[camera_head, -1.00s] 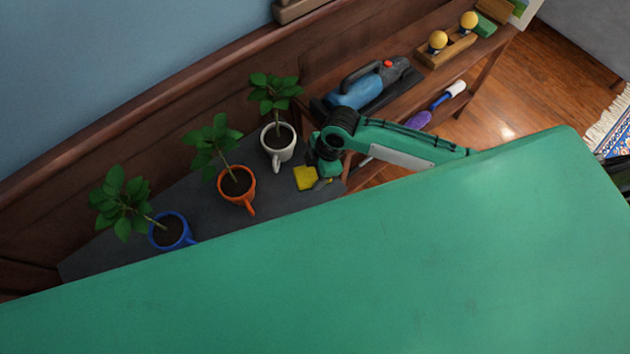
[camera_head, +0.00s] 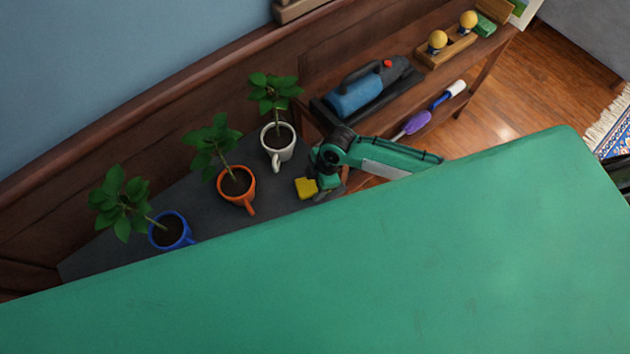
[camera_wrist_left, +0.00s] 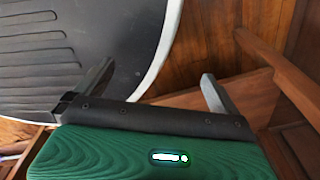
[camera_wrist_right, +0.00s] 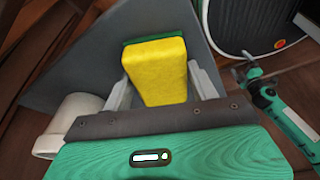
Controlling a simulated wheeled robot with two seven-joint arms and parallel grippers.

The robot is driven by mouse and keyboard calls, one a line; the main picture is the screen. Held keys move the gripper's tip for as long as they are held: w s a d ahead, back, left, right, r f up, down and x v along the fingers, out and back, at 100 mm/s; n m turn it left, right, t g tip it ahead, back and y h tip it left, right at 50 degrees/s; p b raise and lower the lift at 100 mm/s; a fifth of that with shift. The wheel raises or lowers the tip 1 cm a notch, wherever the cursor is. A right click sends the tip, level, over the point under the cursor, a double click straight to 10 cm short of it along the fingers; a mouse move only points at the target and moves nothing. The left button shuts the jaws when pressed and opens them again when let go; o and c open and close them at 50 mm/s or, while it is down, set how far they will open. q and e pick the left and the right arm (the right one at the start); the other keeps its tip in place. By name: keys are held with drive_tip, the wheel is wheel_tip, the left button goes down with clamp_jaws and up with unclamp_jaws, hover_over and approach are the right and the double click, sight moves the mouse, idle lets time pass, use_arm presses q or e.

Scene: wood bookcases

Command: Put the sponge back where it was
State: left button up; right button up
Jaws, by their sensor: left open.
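The yellow sponge (camera_head: 306,188) with a green layer is at the right end of the dark grey shelf top (camera_head: 100,258). My right gripper (camera_head: 322,190) is at its right side. A gap under the sponge cannot be made out. My left gripper (camera_wrist_left: 155,82) shows only in its own wrist view, open and empty, with its fingers wide apart over the floor and my base.
Blue (camera_head: 171,231), orange (camera_head: 237,188) and white (camera_head: 278,144) mugs with plants stand left of the sponge. A blue vacuum (camera_head: 355,95) and a purple duster (camera_head: 418,123) lie on the wooden bookcase to the right. A white pot-like object (camera_wrist_right: 68,125) is close to my right gripper.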

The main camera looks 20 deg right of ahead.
drive_tip(key=shift+o, duration=1.4)
drive_tip(key=shift+r, duration=0.2)
use_arm(q)
drive_tip(key=shift+s+a, duration=0.1)
drive_tip(key=shift+s, duration=0.6)
use_arm(e)
drive_tip(key=v, duration=1.2)
